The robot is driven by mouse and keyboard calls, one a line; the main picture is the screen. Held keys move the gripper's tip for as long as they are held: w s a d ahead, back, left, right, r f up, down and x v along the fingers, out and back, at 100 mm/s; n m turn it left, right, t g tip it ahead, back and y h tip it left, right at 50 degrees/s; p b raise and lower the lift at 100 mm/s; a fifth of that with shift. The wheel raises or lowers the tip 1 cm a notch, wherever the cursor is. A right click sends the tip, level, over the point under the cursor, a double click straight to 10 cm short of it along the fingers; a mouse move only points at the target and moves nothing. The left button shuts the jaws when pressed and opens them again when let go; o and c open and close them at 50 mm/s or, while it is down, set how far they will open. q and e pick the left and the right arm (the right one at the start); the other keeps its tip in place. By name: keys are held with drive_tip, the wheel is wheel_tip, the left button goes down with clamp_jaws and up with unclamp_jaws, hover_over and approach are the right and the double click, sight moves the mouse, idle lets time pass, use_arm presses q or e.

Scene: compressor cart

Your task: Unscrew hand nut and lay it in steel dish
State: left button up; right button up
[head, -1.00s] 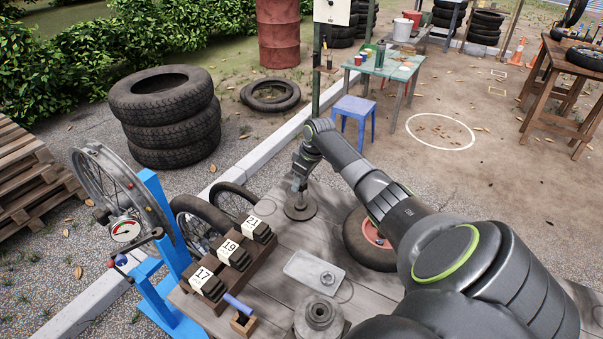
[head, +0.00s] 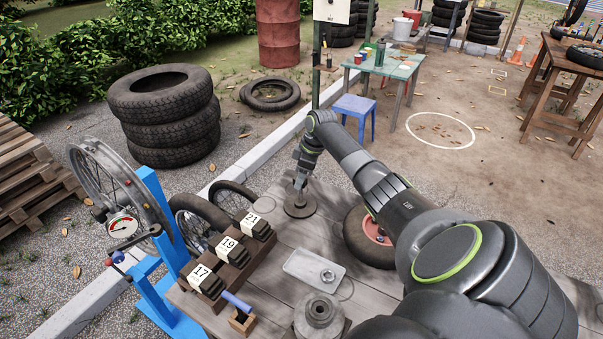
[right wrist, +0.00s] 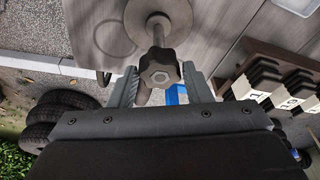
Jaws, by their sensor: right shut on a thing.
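The black lobed hand nut (right wrist: 160,73) is on an upright metal rod in the right wrist view. The rod rises from a round base plate (right wrist: 147,16), which stands at the table's far corner in the head view (head: 300,207). My right gripper (head: 300,181) is above that plate, pointing down, and its fingers (right wrist: 158,84) are shut on the nut from both sides. In the head view the gripper hides the nut. The steel dish (head: 300,263) is a shallow rectangular tray nearer on the table, with a metal nut (head: 328,275) in it. My left gripper is not in view.
A wooden rack with blocks numbered 17, 19 and 21 (head: 232,262) stands left of the dish. A stepped metal part (head: 319,311) is in front of it. A small tyred wheel (head: 365,240) is right of the plate. A blue wheel stand (head: 160,230) is further left.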

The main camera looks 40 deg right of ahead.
drive_tip(key=shift+f+n, duration=0.1)
drive_tip(key=shift+n, duration=0.3)
drive_tip(key=shift+f+n+b, duration=0.15)
drive_tip(key=shift+n+b, duration=0.35)
drive_tip(key=shift+n+g+y+b, duration=0.3)
drive_tip(key=shift+n, duration=0.4)
drive_tip(key=shift+n+b, duration=0.3)
drive_tip(key=shift+b, duration=0.15)
drive_tip(key=shift+n+b, duration=0.35)
drive_tip(key=shift+n, duration=0.25)
